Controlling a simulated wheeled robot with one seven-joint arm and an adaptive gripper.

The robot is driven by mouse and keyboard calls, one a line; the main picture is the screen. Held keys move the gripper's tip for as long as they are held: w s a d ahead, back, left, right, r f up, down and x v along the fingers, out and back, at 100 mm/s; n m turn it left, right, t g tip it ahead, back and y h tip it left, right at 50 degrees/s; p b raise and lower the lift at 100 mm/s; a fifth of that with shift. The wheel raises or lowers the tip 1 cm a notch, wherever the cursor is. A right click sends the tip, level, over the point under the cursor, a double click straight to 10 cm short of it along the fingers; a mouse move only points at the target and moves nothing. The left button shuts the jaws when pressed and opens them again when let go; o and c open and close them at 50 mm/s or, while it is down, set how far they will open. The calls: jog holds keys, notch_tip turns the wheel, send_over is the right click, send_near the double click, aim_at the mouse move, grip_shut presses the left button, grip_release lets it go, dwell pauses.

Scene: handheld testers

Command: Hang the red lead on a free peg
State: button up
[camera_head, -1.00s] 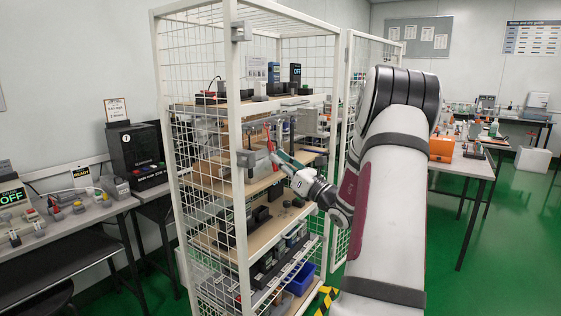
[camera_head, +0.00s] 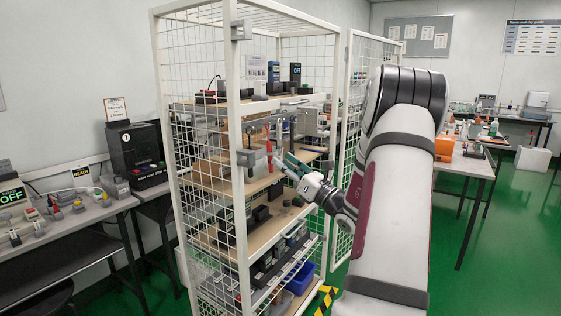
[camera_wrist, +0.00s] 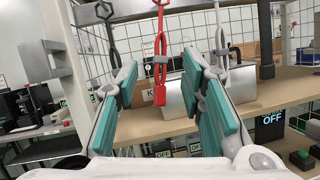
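The red lead (camera_head: 269,148) hangs straight down beneath the rail in the white mesh cage. In the wrist view the red lead (camera_wrist: 160,72) hangs in front of the fingers, with a grey band around its middle; its top end is cut off by the picture edge, so its peg is hidden. My gripper (camera_wrist: 160,68) is open, its teal fingers apart on either side of the lead in the picture, with nothing clamped. In the head view my gripper (camera_head: 284,163) is just right of the lead, seemingly apart from it.
A grey lead (camera_wrist: 220,45) and a dark lead (camera_wrist: 265,40) hang to the right, another hangs to the left. A silver box (camera_wrist: 180,97) stands on the wooden shelf behind. A cage post (camera_head: 237,200) stands left of my gripper; the open mesh door is behind my arm.

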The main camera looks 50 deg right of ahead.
jog(key=v, duration=0.9)
jog(key=shift+s, duration=0.35)
jog(key=shift+f, duration=0.1)
